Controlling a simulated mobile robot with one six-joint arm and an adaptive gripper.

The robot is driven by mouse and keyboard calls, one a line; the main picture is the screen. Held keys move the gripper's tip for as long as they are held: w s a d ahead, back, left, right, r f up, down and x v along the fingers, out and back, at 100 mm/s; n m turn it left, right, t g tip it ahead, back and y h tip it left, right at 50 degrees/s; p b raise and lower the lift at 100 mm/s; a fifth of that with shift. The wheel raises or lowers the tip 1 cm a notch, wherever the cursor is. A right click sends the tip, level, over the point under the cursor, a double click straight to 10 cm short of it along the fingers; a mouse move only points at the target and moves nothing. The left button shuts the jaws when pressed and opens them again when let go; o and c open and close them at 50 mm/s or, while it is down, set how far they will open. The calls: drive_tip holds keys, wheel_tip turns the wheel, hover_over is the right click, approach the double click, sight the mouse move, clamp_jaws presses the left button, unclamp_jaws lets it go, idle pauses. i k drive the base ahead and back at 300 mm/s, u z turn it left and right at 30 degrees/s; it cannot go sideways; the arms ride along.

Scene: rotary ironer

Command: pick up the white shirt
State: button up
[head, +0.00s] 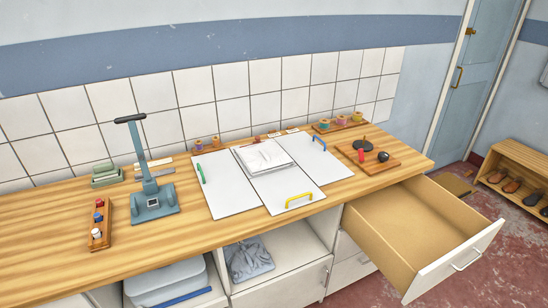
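A white folded cloth (263,156), which looks like the white shirt, lies flat on a white panel (277,187) on the wooden counter. Its folds are faint and its details are too small to tell. A crumpled grey-blue cloth (248,259) lies in an open compartment under the counter. My gripper is not in view.
White boards (223,200) with green, yellow and blue handles cover the middle counter. A grey-blue press (150,187) stands left, beside a rack of small bottles (99,222). An empty drawer (425,225) juts out at right. The counter's far left is clear.

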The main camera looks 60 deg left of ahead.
sight(268, 156)
drive_tip(key=z, duration=0.75)
drive_tip(key=k, duration=1.1)
drive_tip(key=u, duration=2.4)
